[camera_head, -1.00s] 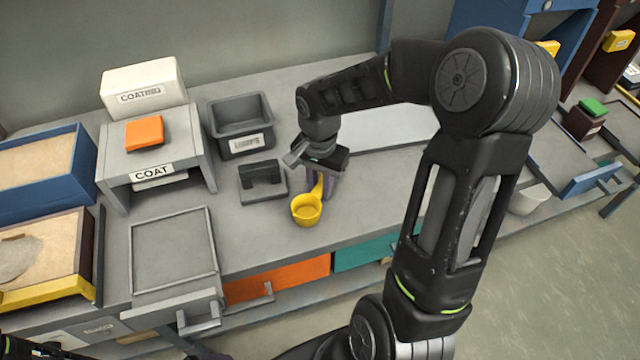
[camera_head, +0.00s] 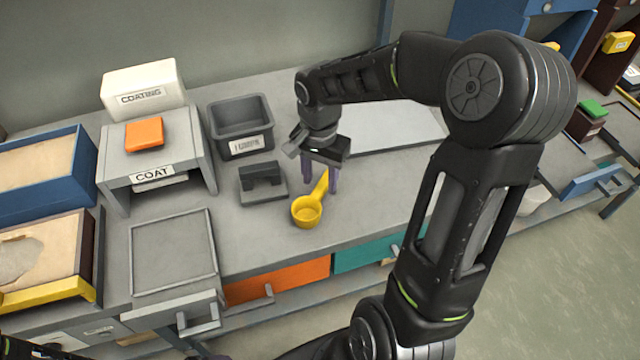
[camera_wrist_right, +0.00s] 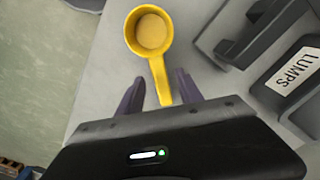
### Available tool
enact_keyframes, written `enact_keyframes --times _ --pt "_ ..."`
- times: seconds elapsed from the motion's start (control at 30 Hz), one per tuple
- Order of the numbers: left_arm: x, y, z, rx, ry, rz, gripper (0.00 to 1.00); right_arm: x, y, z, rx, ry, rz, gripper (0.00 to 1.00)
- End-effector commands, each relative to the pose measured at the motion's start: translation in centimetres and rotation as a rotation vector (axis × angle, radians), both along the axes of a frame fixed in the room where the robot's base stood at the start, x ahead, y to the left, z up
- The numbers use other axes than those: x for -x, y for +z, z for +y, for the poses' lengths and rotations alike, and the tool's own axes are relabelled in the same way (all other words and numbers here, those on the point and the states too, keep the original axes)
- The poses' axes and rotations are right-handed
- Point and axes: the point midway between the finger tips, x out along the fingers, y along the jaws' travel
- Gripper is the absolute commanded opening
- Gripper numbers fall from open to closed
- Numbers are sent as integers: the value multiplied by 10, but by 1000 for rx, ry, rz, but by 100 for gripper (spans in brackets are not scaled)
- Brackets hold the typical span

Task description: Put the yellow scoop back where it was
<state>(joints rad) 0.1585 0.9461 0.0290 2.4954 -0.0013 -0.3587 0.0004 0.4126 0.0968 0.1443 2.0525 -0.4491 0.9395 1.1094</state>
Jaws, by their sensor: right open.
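The yellow scoop (camera_head: 308,210) lies on the grey bench top, its cup toward the front edge and its handle pointing back and right. It also shows in the right wrist view (camera_wrist_right: 152,35), where its cup looks empty inside. My right gripper (camera_head: 322,184) is open above the scoop's handle. In the right wrist view its two purple fingers (camera_wrist_right: 160,90) stand apart on either side of the handle, not touching it. My left gripper is not clearly visible; only dark arm parts show at the lower left corner.
A grey holder (camera_head: 262,190) stands just left of the scoop, with the grey LUMPS bin (camera_head: 243,145) behind it. The COAT stand (camera_head: 205,170) and a framed tray (camera_head: 214,240) are further left. A pale flat panel (camera_head: 400,128) lies behind right. Bench right of the scoop is clear.

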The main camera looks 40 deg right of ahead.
Motion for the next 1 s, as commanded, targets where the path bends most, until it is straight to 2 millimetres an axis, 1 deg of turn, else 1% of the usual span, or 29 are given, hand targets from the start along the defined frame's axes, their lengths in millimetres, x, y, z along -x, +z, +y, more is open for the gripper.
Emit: enact_keyframes --times 0.03,0.2,0.3,0.4,0.57,1.0 --pt "0 1 0 0 0 0 85 -2 12 -1 3 0 -5 43" --pt "0 3 0 0 0 0 85 -1 48 0 2 0 -4 43" --pt "0 3 0 0 0 0 85 -1 67 1 1 0 -4 43" --pt "0 4 0 0 0 0 85 0 79 1 1 0 -2 43" --pt "0 4 0 0 0 0 85 0 88 1 0 1 0 43" --pt "0 4 0 0 0 0 85 0 88 1 0 0 0 43"
